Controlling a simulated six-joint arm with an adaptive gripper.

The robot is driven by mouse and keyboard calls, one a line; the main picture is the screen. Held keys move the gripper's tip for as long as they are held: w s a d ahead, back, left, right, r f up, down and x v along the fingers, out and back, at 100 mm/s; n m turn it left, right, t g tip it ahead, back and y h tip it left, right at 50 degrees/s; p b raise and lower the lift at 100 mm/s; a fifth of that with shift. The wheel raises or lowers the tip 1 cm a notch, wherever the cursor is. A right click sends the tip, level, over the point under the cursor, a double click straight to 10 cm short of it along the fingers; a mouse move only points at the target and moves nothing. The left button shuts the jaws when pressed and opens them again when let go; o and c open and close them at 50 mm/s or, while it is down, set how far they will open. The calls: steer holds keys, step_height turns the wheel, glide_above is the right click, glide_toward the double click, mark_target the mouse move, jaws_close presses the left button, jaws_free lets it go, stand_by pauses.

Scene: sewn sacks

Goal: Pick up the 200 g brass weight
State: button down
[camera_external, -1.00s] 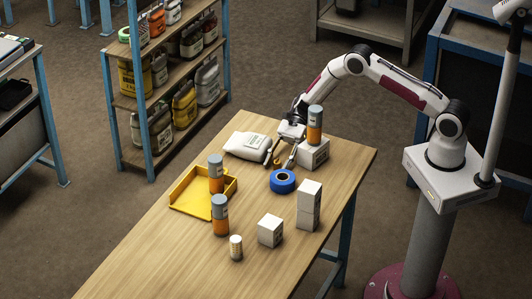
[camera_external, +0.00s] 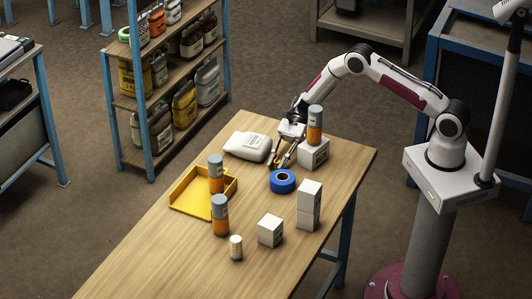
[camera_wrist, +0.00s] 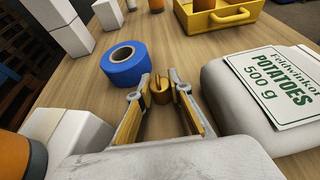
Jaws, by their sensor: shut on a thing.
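The brass weight (camera_wrist: 160,88) is a small golden piece with a knob on top. In the wrist view it sits between the fingertips of my gripper (camera_wrist: 158,90). My gripper is shut on it, its yellow-padded fingers on either side. In the external view my gripper (camera_external: 280,160) points down at the table between the white sack and a white box. The weight is small and hard to make out there. I cannot tell whether it touches the table.
A white potato sack (camera_wrist: 265,90) lies close on one side. A blue tape roll (camera_external: 283,181) is nearby. A white box (camera_external: 313,156) bearing an orange-grey can (camera_external: 315,125) stands close to my gripper. A yellow tray (camera_external: 186,199), more cans and boxes stand further along the table.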

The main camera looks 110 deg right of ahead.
steer(key=shift+r, duration=4.8)
